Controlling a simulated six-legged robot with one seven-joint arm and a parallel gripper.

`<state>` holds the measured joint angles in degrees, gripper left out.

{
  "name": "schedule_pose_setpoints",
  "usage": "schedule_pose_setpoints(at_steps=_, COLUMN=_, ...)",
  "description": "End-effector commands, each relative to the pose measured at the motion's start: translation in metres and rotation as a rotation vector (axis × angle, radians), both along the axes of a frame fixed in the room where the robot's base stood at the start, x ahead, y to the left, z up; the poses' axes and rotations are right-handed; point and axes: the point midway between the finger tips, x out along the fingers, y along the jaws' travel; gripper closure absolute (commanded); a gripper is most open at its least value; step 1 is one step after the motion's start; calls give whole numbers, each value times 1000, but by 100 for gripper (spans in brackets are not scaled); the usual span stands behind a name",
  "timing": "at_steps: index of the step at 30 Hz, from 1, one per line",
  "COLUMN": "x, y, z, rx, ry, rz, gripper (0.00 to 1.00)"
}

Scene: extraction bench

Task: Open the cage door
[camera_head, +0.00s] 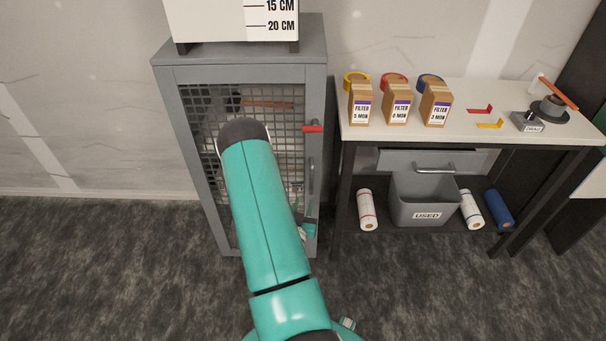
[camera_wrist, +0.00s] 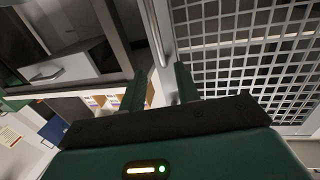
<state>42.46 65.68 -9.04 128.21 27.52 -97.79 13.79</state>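The grey cage has a mesh door (camera_head: 197,110), closed as far as I can see, with my arm hiding much of it. A red latch piece (camera_head: 313,128) sits near the door's upper right. Below it is a vertical metal handle (camera_head: 311,178). In the wrist view the handle (camera_wrist: 154,32) runs down toward the space between my two fingers, with the mesh door (camera_wrist: 235,50) on the right. My gripper (camera_wrist: 160,70) is open, its fingertips apart on either side of the handle's line. Whether they touch it I cannot tell. In the head view my gripper is mostly hidden behind my arm.
A bench (camera_head: 463,103) stands close to the right of the cage, with filter boxes (camera_head: 397,104), tape rolls and a drawer. A grey bin (camera_head: 423,201) marked USED and several rolls sit on its lower shelf. A scale-marked box (camera_head: 232,22) stands on the cage. Carpet in front is clear.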

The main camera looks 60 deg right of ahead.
Motion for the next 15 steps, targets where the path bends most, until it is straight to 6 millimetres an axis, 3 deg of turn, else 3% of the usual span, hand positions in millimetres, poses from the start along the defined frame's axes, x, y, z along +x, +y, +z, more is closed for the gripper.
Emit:
schedule_pose_setpoints(at_steps=7, x=-5, y=-14, z=-1, rx=-12, ry=-1, rz=-12, gripper=68)
schedule_pose_setpoints(at_steps=15, x=8, y=-63, z=0, rx=-14, ry=-2, rz=-13, gripper=68)
